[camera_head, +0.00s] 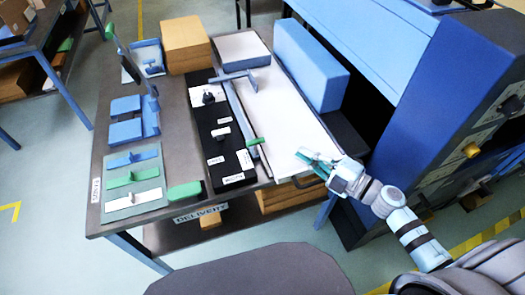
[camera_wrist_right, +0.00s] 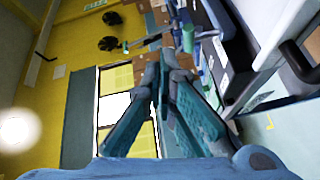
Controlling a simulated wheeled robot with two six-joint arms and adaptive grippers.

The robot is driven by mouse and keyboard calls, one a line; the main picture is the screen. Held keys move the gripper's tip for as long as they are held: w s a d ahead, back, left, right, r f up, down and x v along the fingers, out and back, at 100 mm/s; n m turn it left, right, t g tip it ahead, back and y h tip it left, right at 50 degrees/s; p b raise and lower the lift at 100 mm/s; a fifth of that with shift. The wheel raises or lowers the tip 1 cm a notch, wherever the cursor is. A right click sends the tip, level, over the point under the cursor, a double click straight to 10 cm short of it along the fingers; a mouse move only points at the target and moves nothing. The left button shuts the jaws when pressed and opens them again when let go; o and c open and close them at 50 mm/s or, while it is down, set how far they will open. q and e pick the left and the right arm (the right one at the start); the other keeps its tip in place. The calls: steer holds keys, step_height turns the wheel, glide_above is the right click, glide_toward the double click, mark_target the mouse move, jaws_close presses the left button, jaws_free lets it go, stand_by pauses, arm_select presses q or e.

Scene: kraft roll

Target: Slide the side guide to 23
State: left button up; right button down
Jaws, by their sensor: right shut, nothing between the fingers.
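The side guide (camera_head: 240,115) looks like a long grey-blue bar, lying lengthwise between the black strip and the white sheet (camera_head: 285,115). A green tab (camera_head: 254,142) sits at its near end. A blue-grey crosspiece (camera_head: 232,76) is at its far end. No scale number is readable, so I cannot tell its setting. My right gripper (camera_head: 303,156) is shut and empty over the near right part of the sheet, to the right of the green tab and apart from it. Its fingers (camera_wrist_right: 165,62) also show in the right wrist view. My left gripper is not in view.
A black panel (camera_head: 222,150) with white labels lies left of the guide. A blue block (camera_head: 310,65) stands right of the sheet, and a cardboard box (camera_head: 185,44) at the back. A green block (camera_head: 184,191) lies near the table's front edge. The blue machine (camera_head: 435,100) bounds the right.

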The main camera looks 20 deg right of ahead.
steer(key=s+a+f+n+g+y, duration=0.2)
steer(key=n+g, duration=0.2)
glide_toward(245, 146)
steer(key=s+a, duration=0.1)
steer(key=a, duration=0.1)
steer(key=shift+w+a+f+b, duration=0.1)
steer(key=shift+w+a+b, duration=0.1)
steer(key=shift+w, duration=0.45)
steer(key=shift+w+a+f+b, duration=0.1)
steer(key=shift+w+a+f, duration=0.1)
steer(key=shift+w, duration=0.45)
steer(key=shift+w+a+f+b, duration=0.15)
steer(key=shift+w+a, duration=0.1)
steer(key=shift+w, duration=0.45)
steer(key=shift+r, duration=0.15)
